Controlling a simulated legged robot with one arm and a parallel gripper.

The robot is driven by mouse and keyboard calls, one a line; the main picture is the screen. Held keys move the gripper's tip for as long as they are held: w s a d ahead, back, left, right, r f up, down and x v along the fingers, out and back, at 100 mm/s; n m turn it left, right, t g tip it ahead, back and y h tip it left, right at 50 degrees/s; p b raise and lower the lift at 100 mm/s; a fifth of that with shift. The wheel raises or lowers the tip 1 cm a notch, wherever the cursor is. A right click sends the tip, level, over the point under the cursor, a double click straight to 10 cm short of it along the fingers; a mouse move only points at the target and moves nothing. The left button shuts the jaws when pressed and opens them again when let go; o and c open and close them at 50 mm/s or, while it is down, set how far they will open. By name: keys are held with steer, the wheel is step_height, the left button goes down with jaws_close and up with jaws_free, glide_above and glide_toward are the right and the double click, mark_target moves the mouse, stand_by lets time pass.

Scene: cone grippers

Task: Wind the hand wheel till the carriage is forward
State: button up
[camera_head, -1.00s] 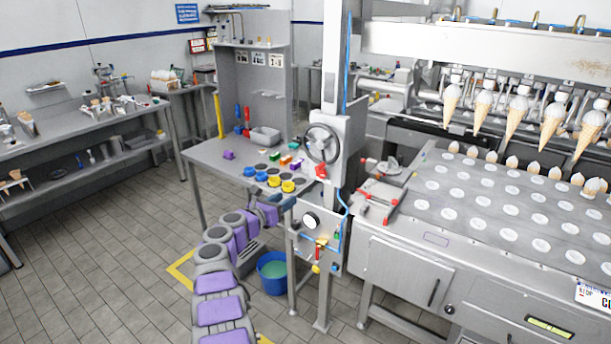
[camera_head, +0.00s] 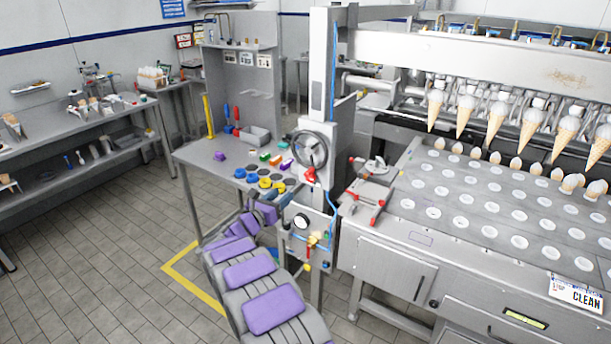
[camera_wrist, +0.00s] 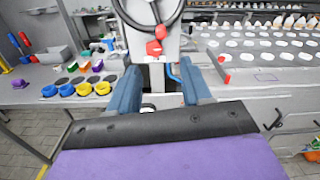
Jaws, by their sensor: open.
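The hand wheel (camera_head: 309,151) is a dark ring on the upright grey column beside the cone machine. A red part (camera_head: 310,175) sits at its lower edge. In the wrist view the wheel (camera_wrist: 150,22) shows at the top, partly cut off, with the red handle part (camera_wrist: 156,46) below its hub. My gripper (camera_wrist: 160,85) is open and empty, its two blue fingers pointing at the column below the wheel and apart from it. In the head view my arm hides most of my gripper. I cannot pick out the carriage for sure; a row of cones (camera_head: 497,122) hangs from the machine.
A bench (camera_head: 195,160) left of the column holds blue and yellow cups (camera_head: 266,182) and coloured blocks. A red-handled clamp (camera_head: 370,195) lies on the machine's near corner. A gauge and valves (camera_head: 302,221) sit below the wheel.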

mark_target(305, 175)
steer(key=x, duration=1.4)
steer(key=shift+w+d+b, duration=0.35)
steer(key=shift+w+d, duration=0.05)
steer(key=shift+w, duration=0.2)
steer(key=shift+f, duration=0.1)
jaws_close()
stand_by(0.4)
